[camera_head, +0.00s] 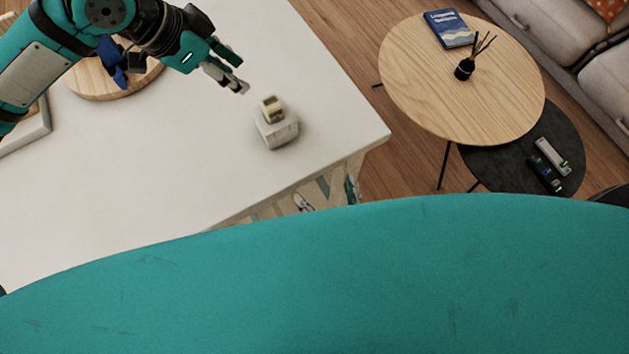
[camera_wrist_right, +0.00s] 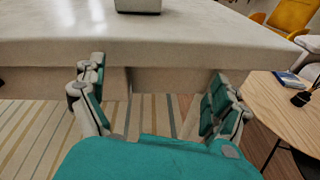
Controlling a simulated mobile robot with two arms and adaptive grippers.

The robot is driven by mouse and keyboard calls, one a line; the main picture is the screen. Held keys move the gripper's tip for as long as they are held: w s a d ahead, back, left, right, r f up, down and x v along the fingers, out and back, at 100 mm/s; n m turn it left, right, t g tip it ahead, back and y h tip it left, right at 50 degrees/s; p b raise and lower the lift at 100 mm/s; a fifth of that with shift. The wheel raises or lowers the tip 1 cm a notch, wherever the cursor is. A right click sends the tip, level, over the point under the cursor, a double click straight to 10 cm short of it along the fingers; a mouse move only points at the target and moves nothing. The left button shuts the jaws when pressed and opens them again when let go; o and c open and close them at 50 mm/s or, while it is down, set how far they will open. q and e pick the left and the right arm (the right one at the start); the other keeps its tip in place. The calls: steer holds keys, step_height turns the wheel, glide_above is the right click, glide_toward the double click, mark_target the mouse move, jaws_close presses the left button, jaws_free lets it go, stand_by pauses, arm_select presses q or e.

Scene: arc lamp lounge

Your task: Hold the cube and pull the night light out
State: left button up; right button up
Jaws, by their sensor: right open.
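The white-grey cube (camera_head: 279,133) sits on the white table near its right corner. The small cream night light (camera_head: 271,108) is at its top; how deep it sits in the cube I cannot tell. My left gripper (camera_head: 240,76) is above the table, up and left of the night light and apart from it; its finger gap is unclear. The cube's lower part (camera_wrist_right: 138,6) shows at the top of the right wrist view, beyond the fingers.
The white table (camera_head: 130,190) has a clear top around the cube. A round wooden board (camera_head: 100,85) with a blue item (camera_head: 118,68) is at the left. A round wooden side table (camera_head: 430,85) holds a blue book (camera_head: 447,28) and a reed diffuser (camera_head: 465,68).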

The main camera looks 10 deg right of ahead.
mark_target(274, 119)
step_height(274, 119, up, 8)
steer(key=a+n+t+y, duration=0.2)
steer(key=a+n, duration=0.1)
steer(key=x, duration=1.6)
steer(key=shift+w+f, duration=0.25)
steer(key=c, duration=1.4)
steer(key=shift+c, duration=0.2)
